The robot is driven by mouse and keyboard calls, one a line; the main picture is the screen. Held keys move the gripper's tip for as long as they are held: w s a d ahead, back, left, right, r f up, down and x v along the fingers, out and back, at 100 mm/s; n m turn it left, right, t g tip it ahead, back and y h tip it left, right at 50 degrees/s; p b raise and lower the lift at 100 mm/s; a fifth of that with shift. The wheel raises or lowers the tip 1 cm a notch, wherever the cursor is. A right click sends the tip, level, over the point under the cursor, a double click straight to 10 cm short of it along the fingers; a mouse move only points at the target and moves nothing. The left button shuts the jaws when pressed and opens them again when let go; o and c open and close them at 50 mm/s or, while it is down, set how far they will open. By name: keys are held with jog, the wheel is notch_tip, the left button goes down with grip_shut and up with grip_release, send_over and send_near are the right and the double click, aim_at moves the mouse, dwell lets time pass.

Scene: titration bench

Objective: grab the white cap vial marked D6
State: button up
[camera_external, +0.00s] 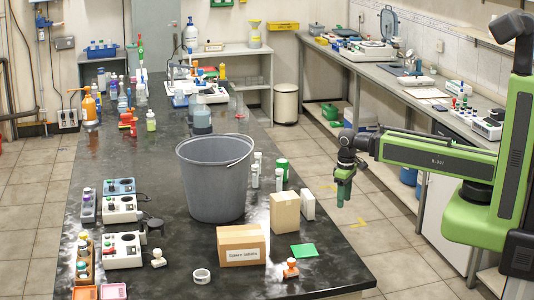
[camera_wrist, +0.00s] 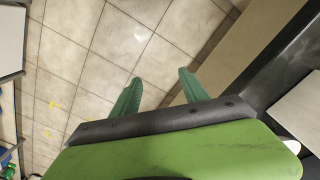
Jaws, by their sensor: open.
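Slim white-capped vials (camera_external: 254,177) stand in a small group on the dark bench, just right of the grey bucket; one more (camera_external: 279,180) stands a little to their right. Their markings are too small to read, so I cannot tell which is D6. My gripper (camera_external: 343,198) hangs pointing down beyond the bench's right edge, over the floor, apart from the vials. In the wrist view my gripper (camera_wrist: 160,76) has its two green fingers spread with nothing between them. No vial marked D6 can be made out there.
The grey bucket (camera_external: 214,180) stands left of the vials. A green-and-white container (camera_external: 282,168), a beige box (camera_external: 285,213) and a white box (camera_external: 308,205) stand close to them. A cardboard box (camera_external: 241,246) is in front. The aisle floor (camera_external: 345,222) is clear.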

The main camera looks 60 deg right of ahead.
notch_tip(320, 180, up, 21)
jog(key=n+t+y+p, duration=0.35)
jog(key=n+p, duration=0.35)
jog(key=p, duration=1.3)
send_over(254, 169)
jog(key=s+d, duration=0.4)
jog(key=shift+h, duration=0.45)
jog(key=b+x, duration=1.6)
jog(key=shift+w+f, duration=0.3)
jog(key=shift+w, duration=0.05)
jog(key=shift+r, duration=0.2)
grip_shut()
